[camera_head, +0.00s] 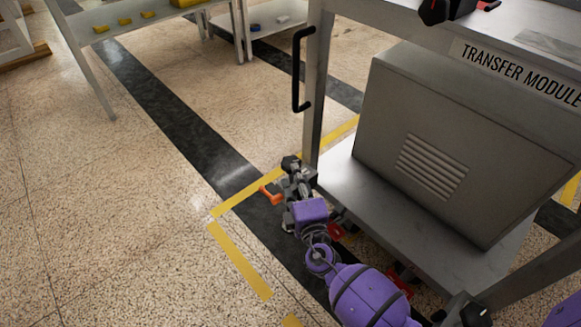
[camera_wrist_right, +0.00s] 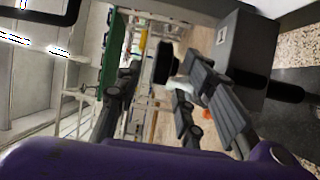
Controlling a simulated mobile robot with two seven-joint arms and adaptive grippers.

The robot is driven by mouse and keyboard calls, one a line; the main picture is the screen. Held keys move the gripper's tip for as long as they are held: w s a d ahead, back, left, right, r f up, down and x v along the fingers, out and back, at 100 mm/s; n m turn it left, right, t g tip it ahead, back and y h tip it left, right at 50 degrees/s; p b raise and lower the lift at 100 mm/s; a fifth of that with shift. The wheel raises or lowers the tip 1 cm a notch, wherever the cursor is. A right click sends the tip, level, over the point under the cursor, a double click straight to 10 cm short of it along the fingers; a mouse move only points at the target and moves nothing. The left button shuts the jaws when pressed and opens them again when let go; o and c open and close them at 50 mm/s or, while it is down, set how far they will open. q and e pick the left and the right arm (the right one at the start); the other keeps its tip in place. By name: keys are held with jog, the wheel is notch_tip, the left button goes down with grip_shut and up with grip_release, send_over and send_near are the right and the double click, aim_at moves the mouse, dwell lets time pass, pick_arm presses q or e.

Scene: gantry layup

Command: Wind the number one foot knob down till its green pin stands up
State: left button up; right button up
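My right gripper (camera_head: 298,180) is low at the near corner of the transfer module (camera_head: 455,150), beside its front leg. In the wrist view its two dark fingers (camera_wrist_right: 164,80) stand apart. A black round knob-like part (camera_wrist_right: 163,62) shows between and beyond the fingertips, with a gap on each side. It looks like a foot knob, but I cannot read a number on it. In the head view the gripper hides that spot. An orange lever-like part (camera_head: 271,195) sticks out left of the gripper. I see no green pin.
The module's lower shelf (camera_head: 350,195) lies just right of my right gripper. A black handle (camera_head: 300,70) stands on the leg above. Red parts (camera_head: 402,279) show under the shelf. Yellow floor tape (camera_head: 240,260) marks the bay; the floor to the left is free.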

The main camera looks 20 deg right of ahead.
aim_at(287, 160)
jog(key=w, duration=0.3)
jog(key=w+b, duration=0.1)
jog(key=w, duration=0.1)
jog(key=shift+w+d, duration=0.35)
jog(key=shift+d, duration=0.05)
grip_shut()
